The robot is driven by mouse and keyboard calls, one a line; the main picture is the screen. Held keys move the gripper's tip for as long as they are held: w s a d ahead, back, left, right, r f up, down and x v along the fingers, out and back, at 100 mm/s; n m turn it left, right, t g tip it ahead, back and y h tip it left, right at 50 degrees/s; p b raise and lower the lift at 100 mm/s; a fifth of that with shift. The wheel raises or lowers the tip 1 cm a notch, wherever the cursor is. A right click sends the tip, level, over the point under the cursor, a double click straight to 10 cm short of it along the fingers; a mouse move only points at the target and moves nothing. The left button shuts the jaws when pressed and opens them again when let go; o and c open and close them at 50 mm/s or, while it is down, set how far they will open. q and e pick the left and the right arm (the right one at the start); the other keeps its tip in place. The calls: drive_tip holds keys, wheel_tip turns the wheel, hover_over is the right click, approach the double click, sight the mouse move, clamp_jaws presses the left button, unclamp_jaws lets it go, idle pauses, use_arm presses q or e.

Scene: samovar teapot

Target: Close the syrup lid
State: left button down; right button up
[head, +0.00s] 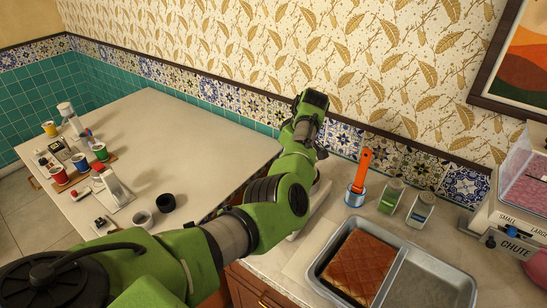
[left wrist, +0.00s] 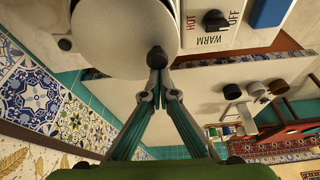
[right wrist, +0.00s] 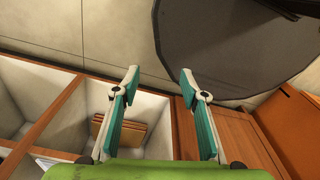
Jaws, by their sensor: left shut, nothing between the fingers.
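A round off-white lid (left wrist: 115,35) with a dark knob (left wrist: 157,57) fills the top of the left wrist view. It is beside a white panel (left wrist: 205,40) with a black dial marked hot, warm and off. My left gripper (left wrist: 157,85) is shut and empty, its fingertips at the knob; I cannot tell whether they touch it. How far the lid is open cannot be told. In the head view my left arm hides the gripper and most of a white appliance (head: 314,208). My right gripper (right wrist: 160,78) is open and empty, shown only in the right wrist view.
A metal cup (head: 354,197) with an orange-handled tool, two jars (head: 419,210) and a tray (head: 402,235) with a brown slab stand on the right counter. A chute machine (head: 510,215) is farther right. The left table (head: 160,130) carries several cups. Open compartments (right wrist: 60,85) lie below my right gripper.

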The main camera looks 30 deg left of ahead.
use_arm(q)
drive_tip(key=shift+s+d+r+p, duration=0.1)
drive_tip(key=shift+s+d+p, duration=0.1)
drive_tip(key=shift+d, duration=0.45)
drive_tip(key=shift+s+d+p, duration=0.15)
drive_tip(key=shift+d+p, duration=0.05)
drive_tip(key=shift+d, duration=0.7)
use_arm(e)
drive_tip(key=d, duration=0.2)
drive_tip(key=r, duration=0.1)
drive_tip(key=shift+s+d+r, duration=0.1)
drive_tip(key=shift+s+d, duration=0.2)
drive_tip(key=shift+d, duration=0.1)
drive_tip(key=shift+a, duration=0.15)
